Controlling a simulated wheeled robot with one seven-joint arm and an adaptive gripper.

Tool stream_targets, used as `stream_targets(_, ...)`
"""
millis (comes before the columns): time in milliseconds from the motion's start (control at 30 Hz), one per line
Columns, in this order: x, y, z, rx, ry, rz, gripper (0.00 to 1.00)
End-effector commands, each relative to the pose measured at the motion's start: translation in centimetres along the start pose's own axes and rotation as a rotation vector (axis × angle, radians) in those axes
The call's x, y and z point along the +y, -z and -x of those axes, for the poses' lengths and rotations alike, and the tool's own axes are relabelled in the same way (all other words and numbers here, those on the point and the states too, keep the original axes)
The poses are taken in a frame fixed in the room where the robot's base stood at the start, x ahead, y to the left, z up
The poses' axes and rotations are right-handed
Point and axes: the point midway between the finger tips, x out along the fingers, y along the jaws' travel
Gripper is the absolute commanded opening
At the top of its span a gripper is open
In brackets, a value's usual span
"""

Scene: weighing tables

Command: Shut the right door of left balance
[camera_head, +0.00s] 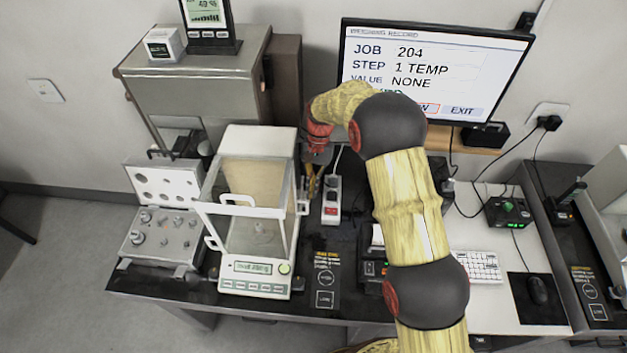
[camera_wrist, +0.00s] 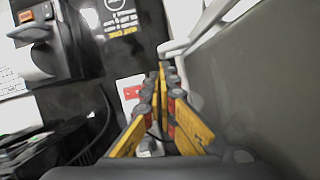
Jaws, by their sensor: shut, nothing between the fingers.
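The left balance (camera_head: 258,138) is a white draft-shield box with clear panes, standing on the dark table with its display facing front. Its right door's white handle (camera_head: 303,197) shows at the box's right side. I cannot tell how far the door stands open. A white handle or frame (camera_wrist: 205,30) lies just right of the fingertips; contact is unclear.
A red-switched power strip (camera_head: 331,205) lies right of the gripper. A weight case (camera_head: 160,240) stands open left of the balance. A steel box (camera_head: 195,85) is behind it. The monitor (camera_head: 430,65), printer and keyboard (camera_head: 475,266) occupy the right side.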

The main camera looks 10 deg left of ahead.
Motion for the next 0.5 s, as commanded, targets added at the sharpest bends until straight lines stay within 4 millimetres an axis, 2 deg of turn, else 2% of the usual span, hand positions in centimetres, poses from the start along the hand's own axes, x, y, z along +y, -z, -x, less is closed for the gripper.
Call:
stream_targets(133, -0.01, 0.04, -0.68, 0.001, 0.001, 0.0, 0.0)
stream_targets(500, 0.03, -0.06, -0.76, 0.001, 0.0, 0.0, 0.0)
